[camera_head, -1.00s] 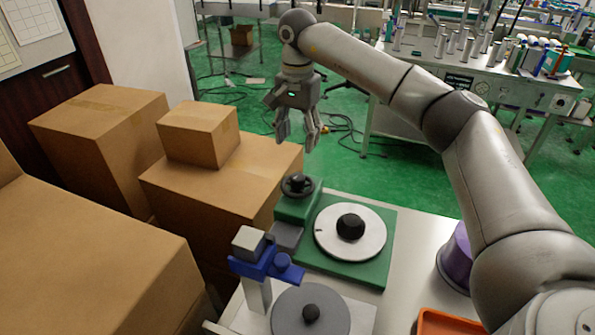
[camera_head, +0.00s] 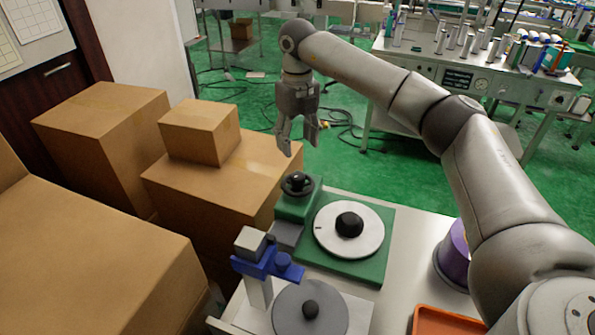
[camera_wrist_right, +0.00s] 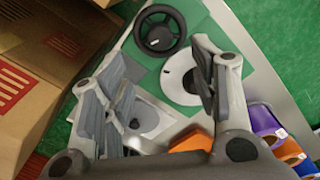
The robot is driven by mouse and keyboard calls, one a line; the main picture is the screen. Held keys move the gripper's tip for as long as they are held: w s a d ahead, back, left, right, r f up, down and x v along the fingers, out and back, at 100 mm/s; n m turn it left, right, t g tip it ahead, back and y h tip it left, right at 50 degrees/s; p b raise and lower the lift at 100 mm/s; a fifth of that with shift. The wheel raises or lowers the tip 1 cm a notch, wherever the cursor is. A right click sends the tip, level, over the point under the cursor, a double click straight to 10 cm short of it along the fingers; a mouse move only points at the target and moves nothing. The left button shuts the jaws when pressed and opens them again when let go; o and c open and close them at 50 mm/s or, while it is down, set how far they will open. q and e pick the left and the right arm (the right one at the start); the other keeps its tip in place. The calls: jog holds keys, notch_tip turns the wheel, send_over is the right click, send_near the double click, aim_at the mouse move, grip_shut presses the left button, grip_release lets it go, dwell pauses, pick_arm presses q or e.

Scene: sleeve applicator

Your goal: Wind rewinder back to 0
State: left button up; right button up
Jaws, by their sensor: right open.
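The rewinder is a green unit (camera_head: 343,272) on the light table. It carries a white disc (camera_head: 370,240) with a black centre knob and a small dark mark at its left edge. A black handwheel (camera_head: 297,183) sits on its raised green block; it also shows in the right wrist view (camera_wrist_right: 160,44), as does the white disc (camera_wrist_right: 176,67). My right gripper (camera_head: 298,150) points down, open and empty, above the handwheel and apart from it. Its spread fingers also show in the right wrist view (camera_wrist_right: 160,75). My left gripper is not in view.
A blue and grey stand (camera_head: 262,262) with a grey disc (camera_head: 290,318) is in front of the rewinder. A purple roll (camera_head: 455,255) and an orange tray (camera_head: 445,322) are at the right. Cardboard boxes (camera_head: 225,185) stand close on the left.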

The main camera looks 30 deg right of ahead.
aim_at(298, 174)
notch_tip(298, 174, down, 11)
jog(key=shift+r+m+p, duration=0.1)
jog(key=shift+m+p, duration=0.75)
jog(key=shift+m, duration=0.25)
jog(key=shift+c, duration=0.2)
jog(key=c, duration=1)
jog(key=shift+o, duration=0.2)
